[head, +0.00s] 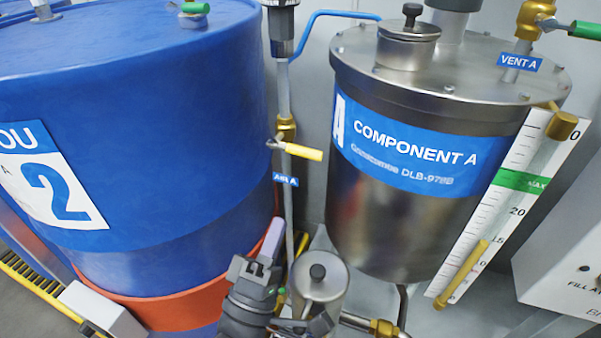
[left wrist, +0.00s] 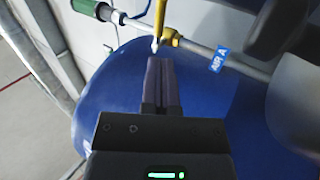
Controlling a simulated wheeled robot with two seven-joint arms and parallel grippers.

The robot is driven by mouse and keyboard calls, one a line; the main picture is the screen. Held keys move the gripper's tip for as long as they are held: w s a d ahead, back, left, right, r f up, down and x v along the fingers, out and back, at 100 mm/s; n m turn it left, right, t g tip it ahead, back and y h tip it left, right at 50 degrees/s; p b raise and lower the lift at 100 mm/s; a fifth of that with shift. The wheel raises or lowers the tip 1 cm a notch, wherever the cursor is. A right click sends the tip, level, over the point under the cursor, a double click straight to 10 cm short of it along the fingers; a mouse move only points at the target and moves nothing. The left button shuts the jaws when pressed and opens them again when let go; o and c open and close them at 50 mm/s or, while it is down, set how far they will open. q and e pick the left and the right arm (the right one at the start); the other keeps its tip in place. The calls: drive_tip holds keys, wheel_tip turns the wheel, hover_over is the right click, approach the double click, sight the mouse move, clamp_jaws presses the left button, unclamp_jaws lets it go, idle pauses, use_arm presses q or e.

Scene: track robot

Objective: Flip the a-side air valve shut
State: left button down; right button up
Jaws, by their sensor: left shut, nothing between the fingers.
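The a-side air valve is a brass fitting (head: 286,128) on a thin upright pipe, above a blue AIR A label (head: 287,180). Its yellow lever (head: 303,152) points right in the head view, roughly across the pipe. My left gripper (head: 271,238) is below the valve, its shut, empty fingers pointing up. In the left wrist view, the finger tips (left wrist: 161,60) are just short of the valve's brass body (left wrist: 171,38); whether they touch is unclear. The yellow lever (left wrist: 160,12) runs up out of that view. My right gripper is not in view.
A big blue drum (head: 170,130) stands close on the left. A steel Component A tank (head: 375,225) stands on the right, with a sight scale (head: 515,190). A small steel canister (head: 320,285) is beside my left gripper. Room around the pipe is narrow.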

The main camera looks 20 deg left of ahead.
sight(298, 150)
use_arm(q)
drive_tip(key=b+x, duration=0.1)
drive_tip(key=x, duration=0.8)
drive_tip(key=shift+b, duration=0.3)
drive_tip(key=shift+a+f, duration=0.1)
